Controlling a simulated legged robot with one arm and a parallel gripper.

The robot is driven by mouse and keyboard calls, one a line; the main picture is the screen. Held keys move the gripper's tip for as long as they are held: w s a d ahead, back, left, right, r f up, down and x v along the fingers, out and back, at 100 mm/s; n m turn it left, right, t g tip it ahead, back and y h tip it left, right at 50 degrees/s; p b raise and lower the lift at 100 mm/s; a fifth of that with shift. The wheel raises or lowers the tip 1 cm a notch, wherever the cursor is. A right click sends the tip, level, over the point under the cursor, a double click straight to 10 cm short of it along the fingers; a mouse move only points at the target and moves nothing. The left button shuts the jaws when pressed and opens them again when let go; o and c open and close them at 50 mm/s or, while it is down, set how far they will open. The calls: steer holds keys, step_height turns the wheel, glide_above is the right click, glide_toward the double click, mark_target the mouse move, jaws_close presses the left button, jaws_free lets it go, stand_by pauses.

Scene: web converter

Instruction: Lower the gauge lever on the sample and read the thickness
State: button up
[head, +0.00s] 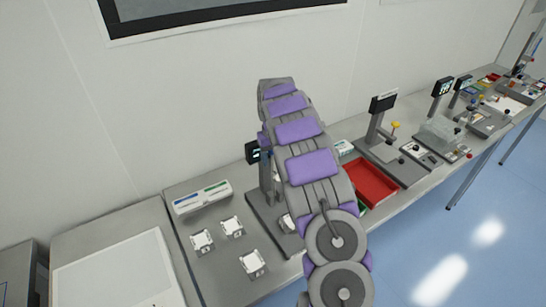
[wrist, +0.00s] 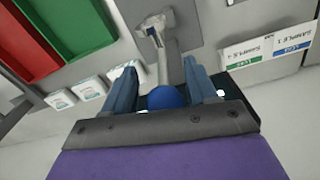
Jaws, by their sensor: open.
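A gauge with a small dark display (head: 252,152) on a grey base (head: 266,212) stands on the bench, largely hidden behind my arm in the head view. In the wrist view, a blue ball knob (wrist: 167,97) shows between the two blue fingers of my gripper (wrist: 160,66). The fingers are spread, one on each side of the knob; whether either touches it is unclear. A grey metal part of the gauge (wrist: 158,38) shows beyond the fingers. The display's reading is not legible. I cannot tell whether a sample sits under the gauge.
Several white sample cards (head: 232,227) lie on the bench left of the gauge. A white holder with green and blue labels (head: 202,198) stands behind them. A red tray (head: 372,184) is to the right, with more instruments (head: 384,103) beyond. A wall rises behind.

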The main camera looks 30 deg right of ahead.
steer(key=shift+a, duration=0.15)
steer(key=shift+r, duration=0.1)
steer(key=shift+c, duration=1.4)
jaws_close()
